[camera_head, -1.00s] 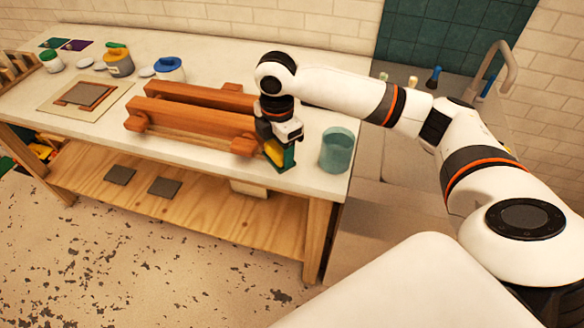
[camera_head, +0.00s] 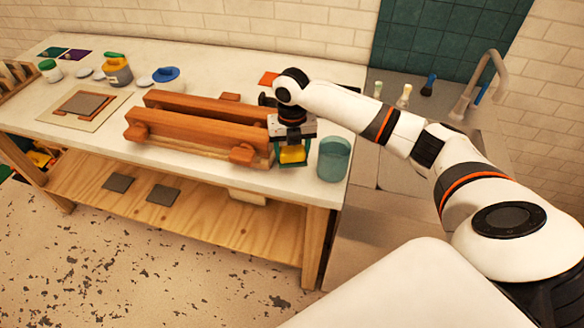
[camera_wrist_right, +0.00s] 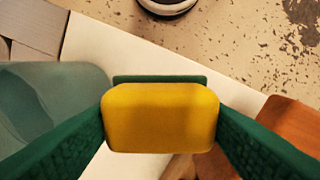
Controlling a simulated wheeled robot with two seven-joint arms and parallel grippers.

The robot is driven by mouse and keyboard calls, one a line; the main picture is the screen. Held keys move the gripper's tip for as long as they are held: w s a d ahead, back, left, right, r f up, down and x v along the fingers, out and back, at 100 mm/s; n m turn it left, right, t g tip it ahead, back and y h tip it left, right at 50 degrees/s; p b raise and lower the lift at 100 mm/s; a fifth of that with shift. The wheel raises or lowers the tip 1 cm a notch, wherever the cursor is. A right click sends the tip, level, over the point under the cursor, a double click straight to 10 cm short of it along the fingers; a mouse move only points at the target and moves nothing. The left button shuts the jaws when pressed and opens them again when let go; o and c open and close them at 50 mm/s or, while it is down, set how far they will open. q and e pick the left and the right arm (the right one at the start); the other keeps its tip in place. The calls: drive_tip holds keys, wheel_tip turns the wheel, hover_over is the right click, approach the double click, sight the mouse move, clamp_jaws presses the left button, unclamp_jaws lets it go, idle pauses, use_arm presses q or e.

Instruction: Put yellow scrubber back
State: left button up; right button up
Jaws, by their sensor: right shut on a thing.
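The yellow scrubber (camera_head: 292,154) is a small rounded yellow block. My right gripper (camera_head: 293,160) is shut on it at the right end of the white table, between the wooden beams and the teal container. In the right wrist view the scrubber (camera_wrist_right: 160,118) sits between the two green fingers of the gripper (camera_wrist_right: 160,132), one on each side. A dark green strip shows along its far edge; I cannot tell whether it belongs to the scrubber. The gap between scrubber and tabletop is hard to judge. My left gripper is out of view.
A teal container (camera_head: 334,158) stands close right of the gripper. Reddish wooden beams (camera_head: 200,125) lie to the left. An orange flat piece (camera_head: 269,78) lies behind. Several brushes stand by the sink with its faucet (camera_head: 487,75). Jars (camera_head: 118,69) stand far left.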

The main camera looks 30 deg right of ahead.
sight(292, 149)
wheel_tip(292, 149, down, 6)
drive_tip(key=shift+p, duration=0.65)
drive_tip(key=shift+f, duration=0.25)
drive_tip(key=o, duration=0.9)
drive_tip(key=shift+f, duration=0.15)
drive_tip(key=shift+o, duration=0.2)
drive_tip(key=shift+r, duration=0.2)
wheel_tip(292, 149, up, 12)
drive_tip(key=shift+b, duration=1.1)
